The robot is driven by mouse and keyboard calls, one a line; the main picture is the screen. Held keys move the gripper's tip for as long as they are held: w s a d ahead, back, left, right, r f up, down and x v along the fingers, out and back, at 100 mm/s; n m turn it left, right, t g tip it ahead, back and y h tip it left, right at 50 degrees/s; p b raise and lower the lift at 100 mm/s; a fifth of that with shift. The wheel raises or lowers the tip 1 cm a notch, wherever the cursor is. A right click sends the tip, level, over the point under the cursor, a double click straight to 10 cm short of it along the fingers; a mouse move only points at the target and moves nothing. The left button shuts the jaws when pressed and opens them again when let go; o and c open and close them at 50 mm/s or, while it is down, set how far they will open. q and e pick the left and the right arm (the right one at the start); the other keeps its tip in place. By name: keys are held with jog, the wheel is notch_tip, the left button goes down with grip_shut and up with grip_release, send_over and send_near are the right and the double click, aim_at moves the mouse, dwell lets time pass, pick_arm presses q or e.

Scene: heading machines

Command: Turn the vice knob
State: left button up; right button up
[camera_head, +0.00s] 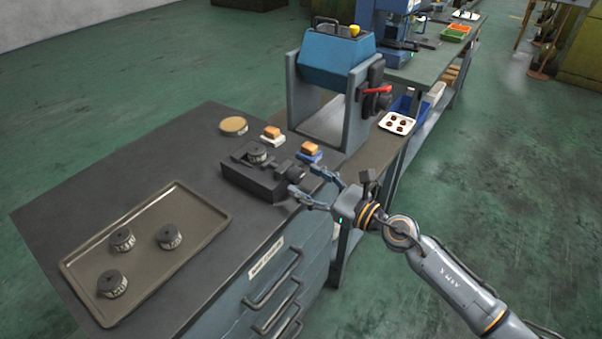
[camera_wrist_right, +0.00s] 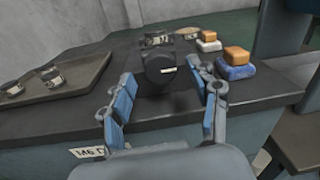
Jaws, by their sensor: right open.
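The dark vice (camera_head: 250,178) sits on the bench top near its right edge, with a round metal part (camera_head: 257,154) at its top. Its round black knob (camera_head: 295,174) faces my right gripper (camera_head: 309,182). In the right wrist view the knob (camera_wrist_right: 160,69) shows end-on, with a small pale mark on it. My right gripper (camera_wrist_right: 164,108) is open, its blue-padded fingers spread to either side, with the knob beyond and between them. It appears empty, and I cannot tell whether a finger touches the knob. My left gripper is not in view.
A tray (camera_head: 75,265) with several round metal parts lies at the left of the bench. Blocks on a white base (camera_head: 272,139) and a blue base (camera_head: 309,156) sit close behind the vice. A blue machine (camera_head: 337,55) with a red handle stands behind.

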jog(key=shift+x, duration=1.25)
jog(key=c, duration=1.2)
jog(key=shift+o, duration=0.2)
